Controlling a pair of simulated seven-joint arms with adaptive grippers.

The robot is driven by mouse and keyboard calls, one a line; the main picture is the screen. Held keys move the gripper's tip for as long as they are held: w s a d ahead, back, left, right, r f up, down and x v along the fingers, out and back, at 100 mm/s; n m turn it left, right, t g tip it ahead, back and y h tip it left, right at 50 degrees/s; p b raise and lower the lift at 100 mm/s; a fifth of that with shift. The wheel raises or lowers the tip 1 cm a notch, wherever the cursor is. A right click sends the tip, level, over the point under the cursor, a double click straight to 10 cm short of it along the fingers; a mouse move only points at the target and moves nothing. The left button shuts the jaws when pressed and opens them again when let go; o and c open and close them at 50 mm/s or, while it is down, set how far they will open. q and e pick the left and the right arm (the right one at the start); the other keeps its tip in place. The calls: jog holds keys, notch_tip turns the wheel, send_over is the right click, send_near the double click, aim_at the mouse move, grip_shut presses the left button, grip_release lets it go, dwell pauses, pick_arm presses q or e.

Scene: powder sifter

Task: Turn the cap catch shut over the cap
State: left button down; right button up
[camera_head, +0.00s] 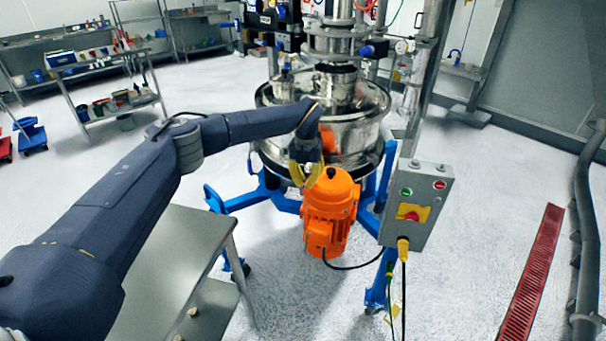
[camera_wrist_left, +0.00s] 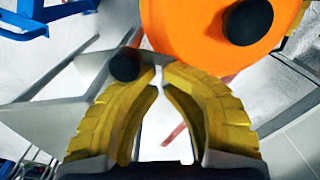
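My left gripper (camera_head: 310,180) is above the orange motor at the front of the steel sifter (camera_head: 360,132). In the left wrist view its yellow fingers (camera_wrist_left: 161,70) have their tips almost together, and I see nothing held between them. A black round knob (camera_wrist_left: 124,64) shows at the left fingertip; I cannot tell whether they touch, or whether the knob belongs to the cap catch. I cannot make out the cap in either view, and my arm hides part of the sifter's front. My right gripper is out of view.
The orange motor (camera_head: 330,207) stands close to my left gripper and fills the top of the left wrist view (camera_wrist_left: 195,35). A grey control box (camera_head: 417,203) stands to the right. A steel table (camera_head: 165,255) is under my left arm. Blue legs (camera_head: 375,285) carry the sifter.

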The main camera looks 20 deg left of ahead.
pick_arm(q)
jog(key=shift+w+d+r, duration=0.1)
jog(key=shift+w+r, duration=0.2)
jog(key=shift+w, duration=0.2)
jog(key=shift+w+d+r, duration=0.1)
jog(key=shift+w+r, duration=0.2)
jog(key=shift+w, duration=0.2)
jog(key=shift+s+a+f, duration=0.1)
jog(key=shift+s+a, duration=0.05)
jog(key=shift+s, duration=0.05)
dwell(0.6)
jog(key=shift+w+r, duration=0.2)
jog(key=shift+r, duration=2)
jog(key=shift+s+r, duration=0.25)
jog(key=shift+r, duration=0.55)
